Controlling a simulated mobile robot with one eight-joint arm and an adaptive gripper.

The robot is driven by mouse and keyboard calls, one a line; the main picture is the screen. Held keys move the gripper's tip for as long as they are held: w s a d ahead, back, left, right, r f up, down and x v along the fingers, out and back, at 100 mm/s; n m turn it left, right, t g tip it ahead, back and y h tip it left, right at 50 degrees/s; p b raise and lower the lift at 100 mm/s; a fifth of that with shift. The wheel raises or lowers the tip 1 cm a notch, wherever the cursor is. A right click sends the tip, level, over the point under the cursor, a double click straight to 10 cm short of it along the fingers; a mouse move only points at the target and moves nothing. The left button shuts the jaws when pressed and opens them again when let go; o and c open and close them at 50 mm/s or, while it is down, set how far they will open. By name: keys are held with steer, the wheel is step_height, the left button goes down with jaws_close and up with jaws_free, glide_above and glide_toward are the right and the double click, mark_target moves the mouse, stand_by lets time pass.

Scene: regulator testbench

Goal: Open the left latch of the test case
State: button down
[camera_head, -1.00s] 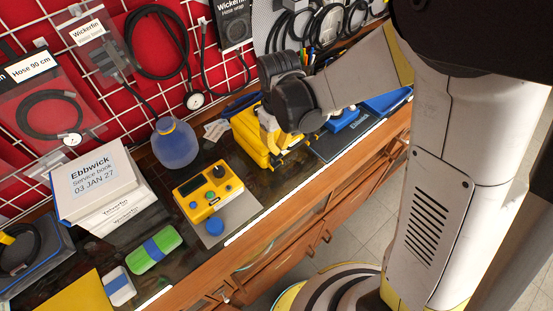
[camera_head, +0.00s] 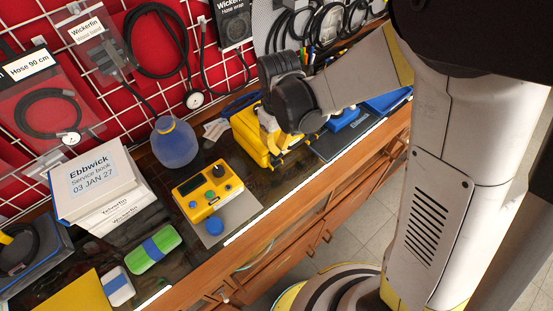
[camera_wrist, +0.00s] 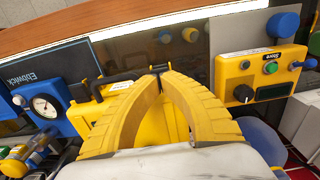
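The yellow test case (camera_head: 247,134) stands on the bench in the head view, partly covered by my arm's end. In the wrist view, the case (camera_wrist: 84,116) lies beneath my gripper, with its black handle (camera_wrist: 118,77) on the side toward the bench edge. My gripper (camera_wrist: 159,69) has two yellow ribbed fingers whose tips come together at the case's edge, just right of the handle. The fingers look shut, with no object clearly seen between them. They hide much of the case's middle. I cannot make out the left latch or tell whether the tips touch the case.
A yellow control box (camera_head: 208,192) with knobs stands left of the case, beside a blue bottle (camera_head: 175,143). A blue gauge device (camera_wrist: 50,108) and a dark Ebbwick panel (camera_wrist: 48,74) lie on the other side. The wooden bench edge (camera_head: 262,232) runs along the front.

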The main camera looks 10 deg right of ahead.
steer(key=shift+f+b, duration=1.3)
steer(key=shift+f, duration=0.15)
steer(key=shift+s+d+f+b, duration=0.6)
steer(key=shift+s+f+b, duration=0.2)
steer(key=shift+s+f, duration=0.1)
steer(key=shift+s+d+f+b, duration=0.6)
steer(key=shift+s+f+b, duration=0.15)
steer(key=shift+s, duration=0.15)
stand_by(1.1)
steer(key=shift+r, duration=0.1)
steer(key=shift+s+d+r+p, duration=0.2)
steer(key=shift+s+r+p, duration=0.1)
steer(key=shift+r+p, duration=0.2)
steer(key=shift+s+d+r+p, duration=0.15)
steer(key=shift+s+r+p, duration=0.1)
steer(key=shift+r+p, duration=0.25)
step_height(320, 180, up, 7)
steer(key=p, duration=0.5)
steer(key=shift+f, duration=0.1)
steer(key=s+d+r+m+t+b, duration=0.6)
steer(key=d+r+t+b, duration=0.1)
steer(key=d, duration=0.3)
steer(key=shift+d+r+m+b, duration=0.2)
steer(key=shift+m+b, duration=0.2)
steer(key=shift+b, duration=0.1)
